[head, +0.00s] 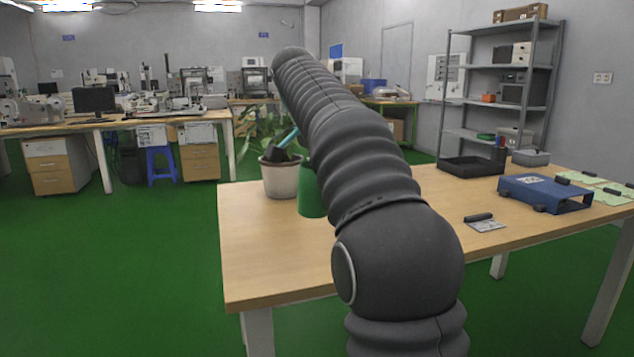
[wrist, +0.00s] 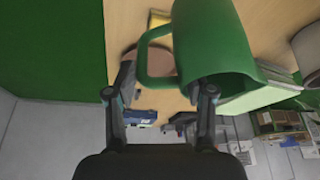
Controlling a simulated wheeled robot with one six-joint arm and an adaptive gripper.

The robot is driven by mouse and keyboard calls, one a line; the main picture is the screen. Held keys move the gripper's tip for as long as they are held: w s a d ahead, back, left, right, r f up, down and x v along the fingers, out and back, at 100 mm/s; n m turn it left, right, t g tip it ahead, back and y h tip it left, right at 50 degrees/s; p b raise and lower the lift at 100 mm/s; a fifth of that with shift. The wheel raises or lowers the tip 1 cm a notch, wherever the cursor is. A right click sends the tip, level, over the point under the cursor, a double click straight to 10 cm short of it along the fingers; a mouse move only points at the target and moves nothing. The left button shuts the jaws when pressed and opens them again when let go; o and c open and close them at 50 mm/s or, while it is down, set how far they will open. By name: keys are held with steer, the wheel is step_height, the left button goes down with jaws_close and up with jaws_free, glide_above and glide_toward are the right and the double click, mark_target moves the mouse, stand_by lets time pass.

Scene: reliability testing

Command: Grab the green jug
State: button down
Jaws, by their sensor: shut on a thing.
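The green jug (head: 312,195) stands on the near wooden table, mostly hidden behind my arm in the head view. In the wrist view the jug (wrist: 215,42) is large and close, with its loop handle (wrist: 147,55) toward the left. My gripper (wrist: 166,88) has one finger by the handle and the other against the jug's body, and it is shut on the jug. In the head view my gripper is largely hidden by my arm; whether the jug touches the table cannot be told.
A potted plant in a white pot (head: 281,180) stands just left of the jug. On the table's right are a black tray (head: 470,167), a blue device (head: 545,192) and a small black item on a card (head: 484,222). The table's front left is clear.

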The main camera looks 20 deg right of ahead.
steer(key=shift+s+d+r, duration=0.1)
steer(key=shift+d+r, duration=0.3)
steer(key=shift+d, duration=0.2)
steer(key=shift+s+d+r, duration=0.1)
steer(key=shift+d+r, duration=0.25)
steer(key=shift+d, duration=0.25)
